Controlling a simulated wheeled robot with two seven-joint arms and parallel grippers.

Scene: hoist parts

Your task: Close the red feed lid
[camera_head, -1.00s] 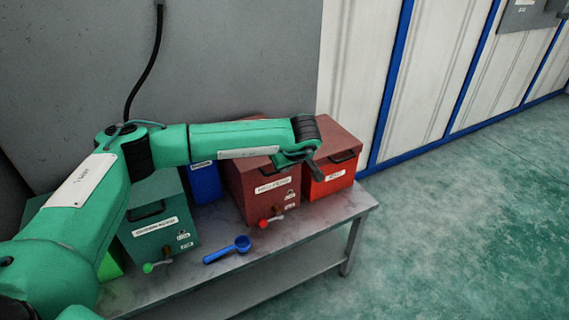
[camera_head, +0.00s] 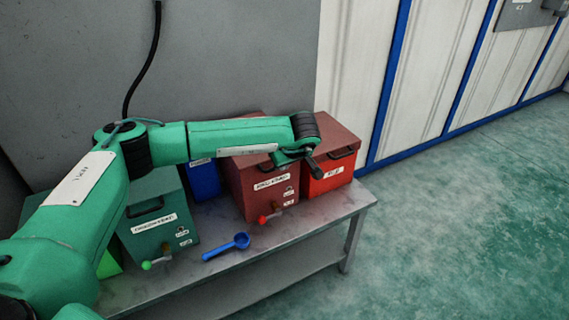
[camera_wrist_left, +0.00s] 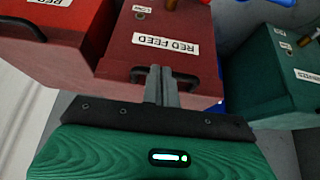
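The red feed box (camera_head: 248,190) is dark red with a white label. It stands on the table, its top mostly hidden behind my left arm in the head view. In the wrist view the box (camera_wrist_left: 118,62) shows its RED FEED label, and its lid (camera_wrist_left: 200,90) looks flat on it, with a black handle (camera_wrist_left: 188,80). My left gripper (camera_head: 314,166) is over the right part of the box top. In the wrist view its fingers (camera_wrist_left: 162,75) are together, in front of the handle's middle. I cannot tell whether they touch it. My right gripper is not in view.
A brighter red box (camera_head: 328,184) with a dark red lid stands close on the right. A blue box (camera_head: 205,180) and a green box (camera_head: 150,238) stand to the left. A blue scoop (camera_head: 226,247) lies on the table (camera_head: 290,232) in front. Floor to the right is clear.

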